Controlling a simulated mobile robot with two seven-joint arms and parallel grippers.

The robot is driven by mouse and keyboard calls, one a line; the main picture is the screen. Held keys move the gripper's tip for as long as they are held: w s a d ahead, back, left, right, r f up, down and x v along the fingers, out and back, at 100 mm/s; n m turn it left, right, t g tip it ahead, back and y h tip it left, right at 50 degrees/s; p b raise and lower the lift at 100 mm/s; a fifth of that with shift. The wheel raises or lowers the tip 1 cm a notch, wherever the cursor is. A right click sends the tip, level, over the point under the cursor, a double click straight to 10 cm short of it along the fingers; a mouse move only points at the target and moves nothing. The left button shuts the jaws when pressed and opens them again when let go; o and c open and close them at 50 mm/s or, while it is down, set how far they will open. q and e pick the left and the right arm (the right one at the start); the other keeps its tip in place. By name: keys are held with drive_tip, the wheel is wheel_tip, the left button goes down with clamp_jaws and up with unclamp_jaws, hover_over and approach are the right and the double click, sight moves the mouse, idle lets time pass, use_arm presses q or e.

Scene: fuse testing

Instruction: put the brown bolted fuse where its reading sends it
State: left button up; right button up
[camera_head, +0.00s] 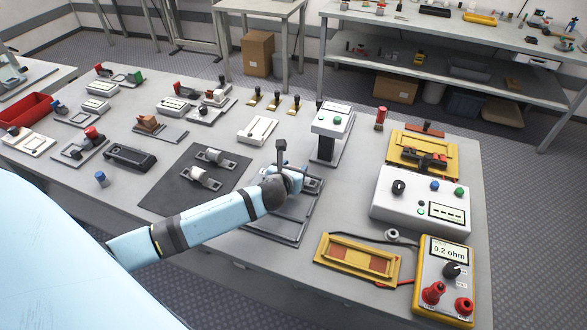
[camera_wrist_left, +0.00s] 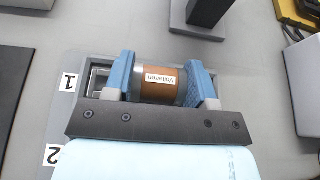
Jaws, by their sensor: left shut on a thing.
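The brown bolted fuse (camera_wrist_left: 163,84) shows in the left wrist view as a brown cylinder with a white label and metal ends. My left gripper (camera_wrist_left: 160,70) is shut on it, one blue finger at each end. In the head view the gripper (camera_head: 294,180) is over the far end of a grey tray (camera_head: 286,238), and the fuse is mostly hidden there. In the wrist view the fuse is over the compartment beside label 1 (camera_wrist_left: 69,83); I cannot tell whether it touches the tray. The yellow meter (camera_head: 441,285) reads 0.2 ohm. My right gripper is out of view.
A yellow fuse holder (camera_head: 336,262) lies right of the tray. A white control box (camera_head: 408,212) and a white unit on a post (camera_head: 325,151) stand beyond. A dark mat (camera_head: 170,190) with two pale fuses lies left. Several devices crowd the far left.

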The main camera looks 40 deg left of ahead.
use_arm(q)
drive_tip(key=shift+f, duration=0.35)
drive_tip(key=o, duration=1.1)
drive_tip(key=shift+s, duration=0.15)
drive_tip(key=v, duration=1.3)
drive_tip(key=shift+s+d+r, duration=0.1)
drive_tip(key=shift+s+d, duration=0.05)
drive_tip(key=shift+s, duration=0.15)
